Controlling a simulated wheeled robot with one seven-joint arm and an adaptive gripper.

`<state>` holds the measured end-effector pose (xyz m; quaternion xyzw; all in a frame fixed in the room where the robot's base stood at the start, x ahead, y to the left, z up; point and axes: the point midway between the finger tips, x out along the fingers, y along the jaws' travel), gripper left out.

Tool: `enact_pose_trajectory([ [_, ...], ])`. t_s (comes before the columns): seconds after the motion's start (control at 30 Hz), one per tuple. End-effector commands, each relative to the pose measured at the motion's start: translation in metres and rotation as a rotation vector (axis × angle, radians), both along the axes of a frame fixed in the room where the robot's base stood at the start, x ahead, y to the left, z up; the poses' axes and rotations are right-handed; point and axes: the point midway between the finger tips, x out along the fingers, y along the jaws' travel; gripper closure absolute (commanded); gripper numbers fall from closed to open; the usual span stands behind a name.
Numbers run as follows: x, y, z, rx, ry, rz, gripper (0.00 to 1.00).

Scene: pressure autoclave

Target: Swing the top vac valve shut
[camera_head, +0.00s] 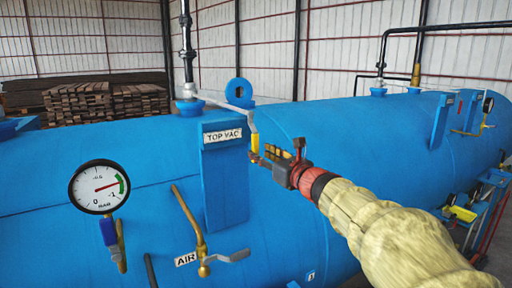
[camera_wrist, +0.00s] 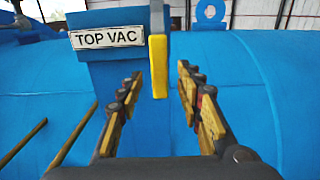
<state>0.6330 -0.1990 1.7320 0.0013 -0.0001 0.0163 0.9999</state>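The top vac valve handle is a grey bent lever (camera_head: 236,109) with a yellow grip (camera_head: 255,143). It runs from the pipe above the blue tank and hangs down at the right of the TOP VAC label (camera_head: 222,135). In the wrist view the yellow grip (camera_wrist: 158,66) hangs upright between the sightlines of my two fingers. My gripper (camera_head: 262,158) is open, with its fingers (camera_wrist: 157,88) on either side of the grip's lower end. I cannot tell whether either finger touches it.
A pressure gauge (camera_head: 99,187) sits on the tank at the left. The AIR valve (camera_head: 204,258) with its grey lever and a brass pipe (camera_head: 186,208) stand below the label. A lifting eye (camera_head: 239,92) rises behind the lever. A vertical black pipe (camera_head: 187,45) stands above the valve.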

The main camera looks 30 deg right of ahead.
Motion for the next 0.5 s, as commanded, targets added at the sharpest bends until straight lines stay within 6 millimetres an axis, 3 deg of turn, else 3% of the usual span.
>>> enact_pose_trajectory([
  [0.2, 0.031, 0.002, 0.001, -0.001, 0.001, 0.003, 0.64],
  [0.5, 0.044, 0.002, 0.001, -0.003, 0.0, 0.002, 0.64],
])
